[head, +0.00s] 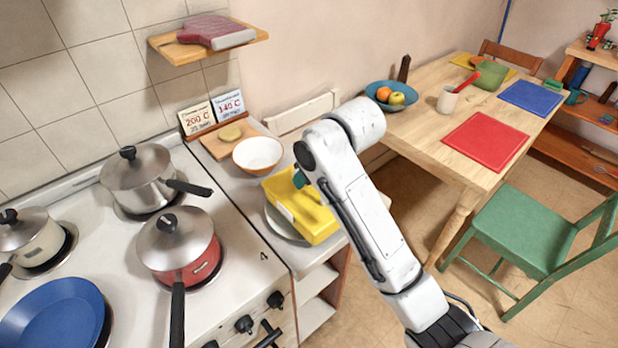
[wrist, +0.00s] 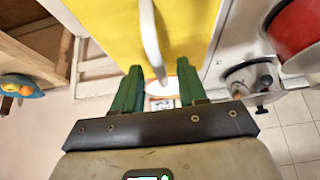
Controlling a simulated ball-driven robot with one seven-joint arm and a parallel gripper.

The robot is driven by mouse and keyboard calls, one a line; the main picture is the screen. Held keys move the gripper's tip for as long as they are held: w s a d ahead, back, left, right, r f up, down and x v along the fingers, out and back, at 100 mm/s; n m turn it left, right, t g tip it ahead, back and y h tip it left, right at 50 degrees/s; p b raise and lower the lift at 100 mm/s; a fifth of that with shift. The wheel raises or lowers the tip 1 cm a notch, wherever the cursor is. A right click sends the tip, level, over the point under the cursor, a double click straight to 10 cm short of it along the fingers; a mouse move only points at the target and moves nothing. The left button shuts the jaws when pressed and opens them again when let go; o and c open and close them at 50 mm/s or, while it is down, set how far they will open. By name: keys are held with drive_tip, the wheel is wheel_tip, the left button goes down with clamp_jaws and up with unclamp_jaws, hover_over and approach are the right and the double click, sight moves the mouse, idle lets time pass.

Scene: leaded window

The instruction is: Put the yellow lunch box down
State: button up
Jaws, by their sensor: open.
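The yellow lunch box (head: 299,208) is at the end of the counter right of the stove in the head view, over a grey plate (head: 284,226) that it partly covers. Whether it rests flat there is hard to tell. In the wrist view the lunch box (wrist: 105,22) fills the upper middle, with its pale handle (wrist: 151,40) running down between my fingers. My gripper (wrist: 158,68) is open, its green fingers apart on either side of the handle. In the head view my gripper (head: 300,178) is at the box's upper side, mostly hidden by my arm.
A white bowl (head: 258,154) stands close behind the box. A red pot (head: 180,247) is on the stove to the left. A wooden table (head: 430,132) with a red mat (head: 486,141) and a green chair (head: 527,228) are to the right. Open floor lies between.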

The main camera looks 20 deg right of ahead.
drive_tip(key=p+v, duration=0.3)
drive_tip(key=v, duration=0.8)
drive_tip(key=shift+r, duration=0.3)
drive_tip(key=shift+s+f, duration=0.1)
drive_tip(key=shift+s, duration=0.1)
